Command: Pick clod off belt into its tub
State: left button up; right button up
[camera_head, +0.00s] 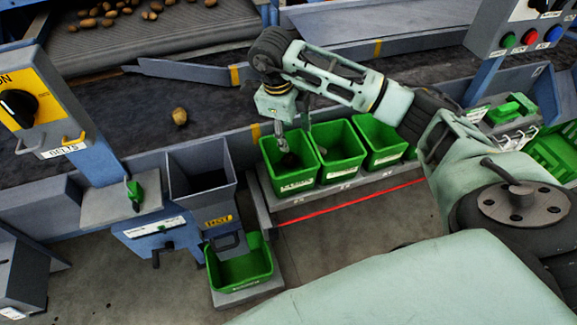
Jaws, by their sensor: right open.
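My right gripper (291,132) points down over the leftmost of three green tubs in a row, its fingers at the tub's back rim. The gripper is open with nothing seen between its fingers. A dark lump (290,160), which looks like the clod, is inside that leftmost tub (295,187), below the fingers. The tub's front label is too small to read. The dark belt (120,110) runs behind the tubs, and a single tan potato (180,116) lies on it. My left gripper is not in view.
Two more green tubs, the middle one (334,174) and the right one (377,161), stand beside it. A grey chute (203,172) opens above a lower green tub (240,286). A blue post with a yellow control box (45,90) stands left. Several potatoes lie on the upper conveyor (160,32).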

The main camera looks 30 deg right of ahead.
jog(key=r, duration=0.2)
jog(key=a+r, duration=0.1)
jog(key=r, duration=0.2)
jog(key=shift+r, duration=0.35)
